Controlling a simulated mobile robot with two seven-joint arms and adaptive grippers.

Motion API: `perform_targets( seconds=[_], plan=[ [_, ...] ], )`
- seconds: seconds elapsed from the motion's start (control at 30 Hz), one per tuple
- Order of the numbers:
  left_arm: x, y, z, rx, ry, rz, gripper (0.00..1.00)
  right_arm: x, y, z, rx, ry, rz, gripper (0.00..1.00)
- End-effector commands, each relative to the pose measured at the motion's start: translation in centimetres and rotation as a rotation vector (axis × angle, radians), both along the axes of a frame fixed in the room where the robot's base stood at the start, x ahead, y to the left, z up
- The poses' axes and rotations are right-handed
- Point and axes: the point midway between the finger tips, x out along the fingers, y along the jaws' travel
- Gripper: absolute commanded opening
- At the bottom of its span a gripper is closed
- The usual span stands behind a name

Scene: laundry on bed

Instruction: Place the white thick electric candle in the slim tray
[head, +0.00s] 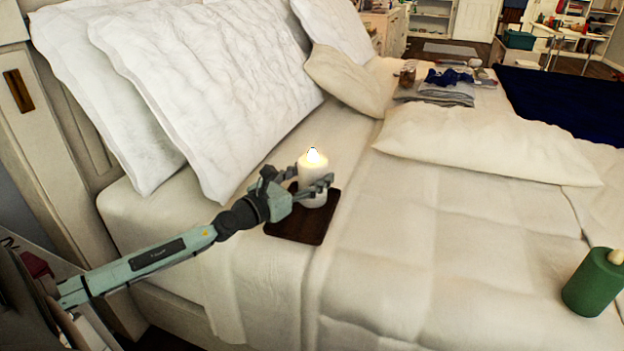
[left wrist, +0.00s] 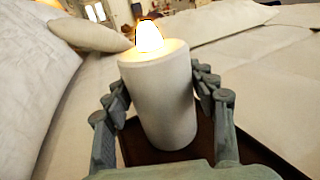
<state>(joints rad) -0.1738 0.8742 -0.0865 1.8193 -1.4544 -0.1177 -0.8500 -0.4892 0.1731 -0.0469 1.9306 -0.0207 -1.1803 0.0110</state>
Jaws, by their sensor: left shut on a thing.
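The white thick electric candle (head: 313,172), with a glowing tip, stands upright over the dark brown slim tray (head: 296,229) on the bed. My left gripper (head: 314,183) is shut around the candle from the left, one finger on each side. In the left wrist view the candle (left wrist: 160,95) fills the middle between the fingers, and the tray (left wrist: 262,158) shows below and behind it. The candle's base overlaps the tray in both views; I cannot tell whether it touches the tray. My right gripper is not in view.
A green candle (head: 595,282) stands on the bed at the far right. White pillows (head: 215,85) lean on the headboard, left and behind the tray. A flat pillow (head: 480,145) and folded clothes (head: 447,90) lie farther back. The quilt (head: 430,250) right of the tray is clear.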

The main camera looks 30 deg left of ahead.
Motion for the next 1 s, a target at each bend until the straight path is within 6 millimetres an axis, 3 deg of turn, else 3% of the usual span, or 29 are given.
perform_targets(
  seconds=[0.27,0.3,0.47,0.8,1.0],
  plan=[
    [0.0,0.0,-0.1,0.0,-0.001,0.001,0.23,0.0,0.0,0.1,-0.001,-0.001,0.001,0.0],
    [0.0,0.0,-0.1,0.0,0.0,0.0,0.59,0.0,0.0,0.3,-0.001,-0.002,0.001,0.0],
    [0.0,0.0,-0.1,0.0,0.001,0.0,0.77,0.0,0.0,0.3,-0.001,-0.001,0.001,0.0],
    [0.0,0.0,0.1,0.0,0.0,0.0,0.77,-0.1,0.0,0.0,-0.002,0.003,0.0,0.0],
    [-2.0,0.4,-0.4,0.001,0.004,0.001,0.77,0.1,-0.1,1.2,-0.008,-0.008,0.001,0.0]
  ],
)
